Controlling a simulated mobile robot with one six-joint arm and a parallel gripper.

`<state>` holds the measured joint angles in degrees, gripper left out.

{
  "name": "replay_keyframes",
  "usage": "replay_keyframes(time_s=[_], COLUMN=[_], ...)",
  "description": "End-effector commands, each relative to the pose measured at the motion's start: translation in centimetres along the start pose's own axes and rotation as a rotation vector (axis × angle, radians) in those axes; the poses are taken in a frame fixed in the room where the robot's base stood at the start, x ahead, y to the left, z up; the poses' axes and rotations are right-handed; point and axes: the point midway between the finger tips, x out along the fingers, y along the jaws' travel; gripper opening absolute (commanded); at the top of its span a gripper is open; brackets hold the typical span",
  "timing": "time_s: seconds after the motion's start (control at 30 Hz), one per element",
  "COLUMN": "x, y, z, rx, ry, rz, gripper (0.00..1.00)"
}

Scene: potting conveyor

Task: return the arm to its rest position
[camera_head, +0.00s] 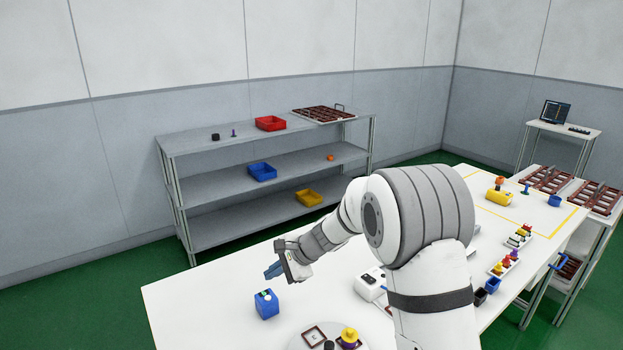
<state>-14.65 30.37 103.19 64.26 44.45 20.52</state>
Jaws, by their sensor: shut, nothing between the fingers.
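My arm (420,220) rises from the bottom of the view and bends left over the white table (205,302). My gripper (274,271) is at the arm's left end, above the table and pointing left. Its blue fingers are shut with nothing seen between them. The arm hides part of the table's middle.
A grey shelf rack (215,192) with red, blue and yellow bins stands behind the table. A white device (370,284) and a round plate (310,330) with small parts are near my arm. Coloured parts and trays fill the right side. The table's left end is clear.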

Motion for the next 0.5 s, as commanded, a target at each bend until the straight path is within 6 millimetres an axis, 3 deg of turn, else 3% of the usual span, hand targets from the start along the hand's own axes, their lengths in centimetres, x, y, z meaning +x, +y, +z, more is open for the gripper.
replay_keyframes(time_s=[0.17, 0.5], x=[-5.8, -16.1], y=[2.0, 8.8], z=[1.6, 4.2], rx=[-0.153, -0.469], ry=[0.051, 0.177], rz=[0.046, 0.191], gripper=[0.00, 0.00])
